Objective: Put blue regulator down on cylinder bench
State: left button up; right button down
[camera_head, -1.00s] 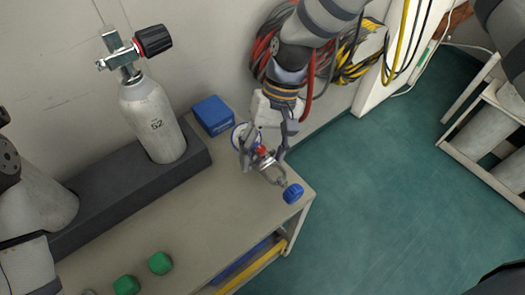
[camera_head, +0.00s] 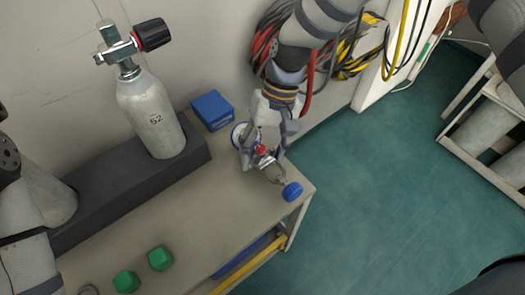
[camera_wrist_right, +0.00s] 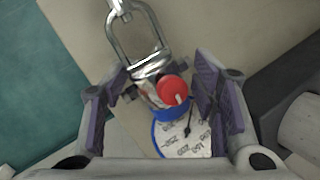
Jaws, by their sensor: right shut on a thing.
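The blue regulator (camera_head: 273,172) has a metal yoke, a red cap and a blue knob (camera_head: 292,192). It is at the right end of the cylinder bench (camera_head: 215,215), with its knob near the bench's corner. My right gripper (camera_head: 262,150) is shut on it from above. In the right wrist view, the regulator's red cap (camera_wrist_right: 172,91) lies between my right gripper's fingers (camera_wrist_right: 163,100), with the yoke (camera_wrist_right: 135,38) pointing away. I cannot tell whether the regulator touches the bench top. My left gripper is not in view.
A grey cylinder (camera_head: 150,112) stands in a dark rack (camera_head: 110,205) along the wall. A blue box (camera_head: 212,110) sits behind my right gripper.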

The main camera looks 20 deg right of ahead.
jog(key=shift+f, duration=0.15)
jog(key=shift+f, duration=0.5)
jog(key=shift+w, duration=0.1)
jog(key=shift+f, duration=0.65)
dwell(0.7)
jog(key=c, duration=0.6)
grip_release()
jog(key=shift+o, duration=0.2)
